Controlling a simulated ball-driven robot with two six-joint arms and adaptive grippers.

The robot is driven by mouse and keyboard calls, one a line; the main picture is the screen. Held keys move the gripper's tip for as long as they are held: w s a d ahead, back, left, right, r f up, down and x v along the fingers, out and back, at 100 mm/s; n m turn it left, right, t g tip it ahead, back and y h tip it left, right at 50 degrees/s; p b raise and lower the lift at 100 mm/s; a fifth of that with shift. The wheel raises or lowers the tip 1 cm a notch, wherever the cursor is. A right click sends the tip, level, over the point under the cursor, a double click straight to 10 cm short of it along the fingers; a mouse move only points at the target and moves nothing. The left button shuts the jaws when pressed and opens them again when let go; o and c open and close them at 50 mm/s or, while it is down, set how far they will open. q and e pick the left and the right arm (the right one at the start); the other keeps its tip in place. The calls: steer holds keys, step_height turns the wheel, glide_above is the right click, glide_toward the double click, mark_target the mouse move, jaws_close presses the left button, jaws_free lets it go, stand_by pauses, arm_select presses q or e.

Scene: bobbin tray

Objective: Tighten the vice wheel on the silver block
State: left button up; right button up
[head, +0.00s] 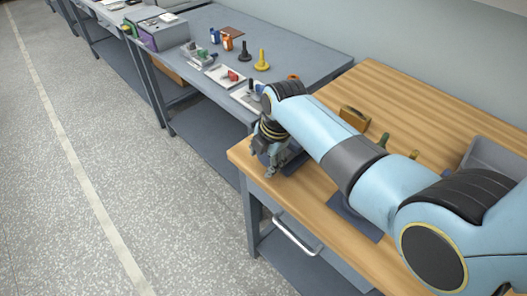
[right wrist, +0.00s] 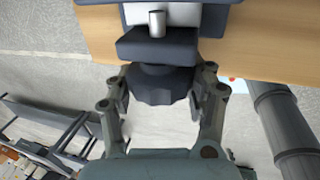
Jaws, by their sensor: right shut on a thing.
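The vice wheel (right wrist: 158,86) is a dark, lobed knob in the middle of the right wrist view. It sits at the front of the dark vice (right wrist: 157,44). A light silver block (right wrist: 186,14) shows behind the vice's front jaw, with a short silver cylinder (right wrist: 157,23) in front of it. My right gripper (right wrist: 160,100) is shut on the wheel, one finger on each side. In the head view the right gripper (head: 270,165) is at the left front corner of the wooden table, and the arm hides most of the vice. My left gripper is not in view.
The wooden table (head: 325,225) also bears a brown block (head: 354,118), a green-topped item (head: 383,140) and a grey bin (head: 495,155). A grey bench (head: 300,62) beyond holds a yellow cone-like piece (head: 262,62) and small parts. Open floor lies left.

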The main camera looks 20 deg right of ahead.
steer(key=shift+w+d+r+t+y, duration=0.1)
steer(key=shift+d+t+y, duration=0.15)
steer(key=shift+t, duration=0.75)
steer(key=shift+t+b, duration=0.35)
steer(key=shift+t, duration=0.05)
steer(key=t+b, duration=0.1)
steer(key=b, duration=0.1)
steer(key=f+t+y+b, duration=0.1)
steer(key=t+b, duration=0.1)
steer(key=b, duration=0.1)
steer(key=shift+a+y+b, duration=0.1)
steer(key=shift+y+b, duration=0.15)
steer(key=shift+b, duration=0.05)
steer(key=t+b, duration=0.1)
steer(key=b, duration=0.3)
steer(key=t+y+b, duration=0.1)
steer(key=b, duration=0.3)
steer(key=t+b, duration=0.2)
steer(key=b, duration=0.1)
steer(key=shift+r+y+b, duration=0.3)
steer(key=shift+b, duration=0.1)
steer(key=shift+r+t+b, duration=0.15)
steer(key=shift+t+b, duration=0.15)
steer(key=shift+b, duration=0.15)
steer(key=shift+a, duration=0.1)
